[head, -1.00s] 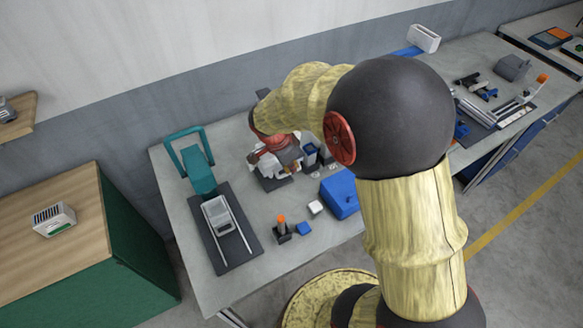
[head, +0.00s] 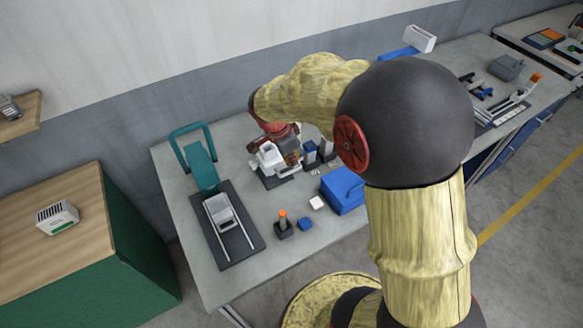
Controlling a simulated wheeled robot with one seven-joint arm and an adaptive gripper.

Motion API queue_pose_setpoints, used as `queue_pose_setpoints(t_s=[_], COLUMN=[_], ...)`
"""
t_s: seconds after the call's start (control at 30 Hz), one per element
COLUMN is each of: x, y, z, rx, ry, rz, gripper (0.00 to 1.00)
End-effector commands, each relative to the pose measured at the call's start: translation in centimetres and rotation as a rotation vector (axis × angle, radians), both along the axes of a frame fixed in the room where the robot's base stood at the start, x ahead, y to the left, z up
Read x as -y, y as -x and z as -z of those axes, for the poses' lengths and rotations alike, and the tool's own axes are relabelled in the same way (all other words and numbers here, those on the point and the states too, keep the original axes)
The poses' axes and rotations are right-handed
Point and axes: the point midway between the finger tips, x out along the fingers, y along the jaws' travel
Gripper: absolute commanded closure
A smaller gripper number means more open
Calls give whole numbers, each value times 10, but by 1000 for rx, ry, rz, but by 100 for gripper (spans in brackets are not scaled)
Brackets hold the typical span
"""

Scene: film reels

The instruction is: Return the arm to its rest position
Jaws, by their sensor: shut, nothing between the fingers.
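My arm reaches from the lower right over the grey workbench (head: 235,285), with its large dark joint at right of centre. My gripper (head: 291,158) points down beyond the red wrist at the back middle of the bench. It is shut and empty. It is small here, and its fingertips are hard to tell from the white device (head: 268,157) right beside and behind it. I cannot tell whether they touch.
A teal-handled frame (head: 195,160) and a dark rail plate (head: 240,245) lie at the bench's left. A blue box (head: 343,190), a white cube (head: 317,203), a blue block (head: 305,224) and an orange-topped holder (head: 283,228) stand nearer. A wood-topped cabinet (head: 85,250) is left.

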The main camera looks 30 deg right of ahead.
Motion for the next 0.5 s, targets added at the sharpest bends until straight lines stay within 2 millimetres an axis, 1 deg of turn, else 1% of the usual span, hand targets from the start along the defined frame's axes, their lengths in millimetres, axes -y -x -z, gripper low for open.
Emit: queue_pose_setpoints(t_s=[0.03,0.2,0.33,0.5], x=[-4,-14,-20,-24], y=[0,2,3,5], z=[-12,-45,-64,-76], rx=[4,4,5,4], ry=[0,1,0,1], rz=[-3,-3,-4,-2], gripper=[100,100,100,100])
